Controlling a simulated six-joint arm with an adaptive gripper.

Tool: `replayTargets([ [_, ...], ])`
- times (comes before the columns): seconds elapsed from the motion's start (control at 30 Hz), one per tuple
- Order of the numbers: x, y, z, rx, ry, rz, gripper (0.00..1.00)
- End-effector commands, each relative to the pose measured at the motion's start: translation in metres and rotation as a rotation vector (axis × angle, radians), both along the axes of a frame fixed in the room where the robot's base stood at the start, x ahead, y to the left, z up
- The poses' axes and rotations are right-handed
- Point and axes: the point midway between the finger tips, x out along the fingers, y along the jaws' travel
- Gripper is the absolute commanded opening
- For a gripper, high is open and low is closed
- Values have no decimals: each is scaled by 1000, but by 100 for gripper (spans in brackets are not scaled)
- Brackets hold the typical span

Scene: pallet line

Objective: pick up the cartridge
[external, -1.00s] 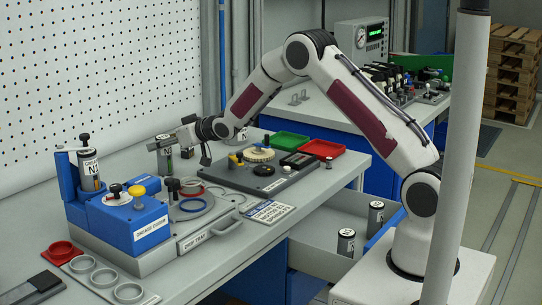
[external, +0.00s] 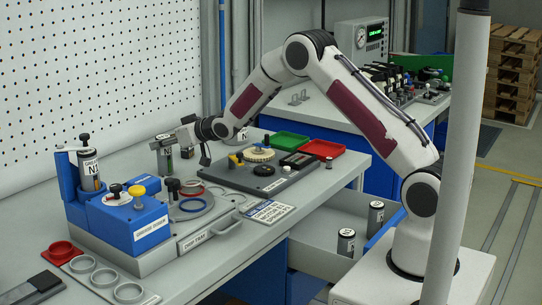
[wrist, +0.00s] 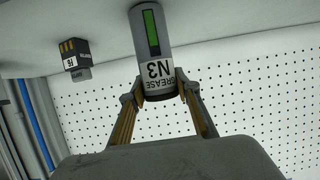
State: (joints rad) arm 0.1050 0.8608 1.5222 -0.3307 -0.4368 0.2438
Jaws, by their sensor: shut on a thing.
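The cartridge, labelled "GREASE N3" with a green window strip, is between my gripper's fingertips (wrist: 160,84) in the wrist view (wrist: 152,45). Both fingers touch its sides near the labelled end. In the external view, my gripper (external: 180,137) reaches left over the back of the bench and the cartridge (external: 165,158) is upright at its tip. My gripper is shut on it. Whether its base is touching the bench or just clear of it I cannot tell.
A blue grease dosing unit (external: 130,225) holds an N1 cartridge (external: 90,172) at left. A black fixture plate (external: 262,180), green tray (external: 286,140) and red tray (external: 321,149) lie to the right.

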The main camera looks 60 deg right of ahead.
Motion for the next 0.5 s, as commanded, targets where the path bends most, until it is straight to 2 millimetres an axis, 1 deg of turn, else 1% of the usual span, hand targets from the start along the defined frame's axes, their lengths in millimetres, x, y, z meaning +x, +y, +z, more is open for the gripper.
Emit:
replayTargets([
  [0.17,0,0,4,0,-2,0,5],
  [0.27,1,0,10,1,-3,1,5],
  [0.47,1,0,32,-1,-5,0,5],
  [0.5,1,0,38,-1,-6,2,5],
])
